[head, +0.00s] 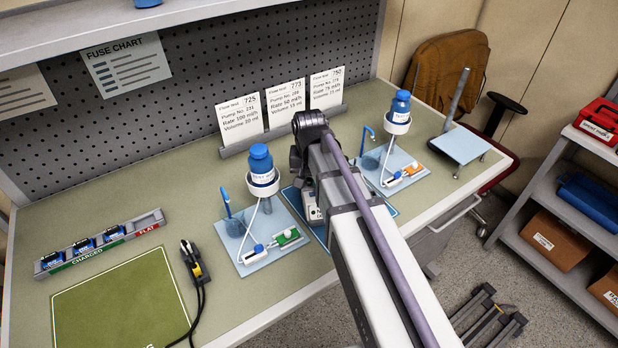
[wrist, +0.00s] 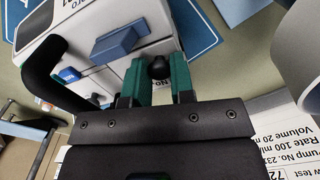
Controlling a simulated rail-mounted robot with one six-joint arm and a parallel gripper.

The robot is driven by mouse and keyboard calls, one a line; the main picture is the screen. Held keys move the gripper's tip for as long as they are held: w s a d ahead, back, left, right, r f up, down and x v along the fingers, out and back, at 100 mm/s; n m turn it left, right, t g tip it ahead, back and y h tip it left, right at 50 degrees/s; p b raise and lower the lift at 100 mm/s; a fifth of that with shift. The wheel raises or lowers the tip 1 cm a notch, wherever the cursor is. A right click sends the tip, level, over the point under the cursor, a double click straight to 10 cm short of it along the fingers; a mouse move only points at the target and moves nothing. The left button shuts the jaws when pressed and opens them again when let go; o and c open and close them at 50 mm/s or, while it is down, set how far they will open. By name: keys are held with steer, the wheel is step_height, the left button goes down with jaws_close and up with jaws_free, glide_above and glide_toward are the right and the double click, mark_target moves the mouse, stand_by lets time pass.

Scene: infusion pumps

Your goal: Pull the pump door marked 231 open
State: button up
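A white pump (wrist: 88,22) fills the upper left of the wrist view, seen close and tilted. It has a blue block (wrist: 115,43), a black curved handle and a small round black knob (wrist: 158,68). Its printed number is cut off, so I cannot read 231 on it. My gripper (wrist: 158,75) has green fingers, one on each side of the knob. I cannot tell whether they press on it. In the head view, my arm hides most of the pump (head: 311,207) and my fingertips. No door gap is visible.
Blue stands with bottles flank the pump, at left (head: 262,170) and right (head: 398,115). Cards stand behind; the left card (head: 240,117) names pump 231.

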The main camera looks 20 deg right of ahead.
jaws_close()
steer(key=shift+w+r+g+p, duration=0.3)
steer(key=shift+w+r+g, duration=0.1)
steer(key=shift+g, duration=0.2)
steer(key=shift+w+r+g, duration=0.1)
steer(key=shift+w+g, duration=0.25)
steer(key=shift+g, duration=0.35)
steer(key=shift+w+r+g, duration=0.1)
steer(key=shift+w+g, duration=0.05)
steer(key=shift+g, duration=0.45)
steer(key=shift+r+g, duration=0.25)
steer(key=shift+g, duration=0.15)
steer(key=o, duration=0.5)
jaws_free()
steer(key=p+v, duration=0.9)
steer(key=v, duration=0.1)
steer(key=shift+d+r+p, duration=0.2)
steer(key=shift+r+p, duration=0.1)
steer(key=shift+r, duration=0.05)
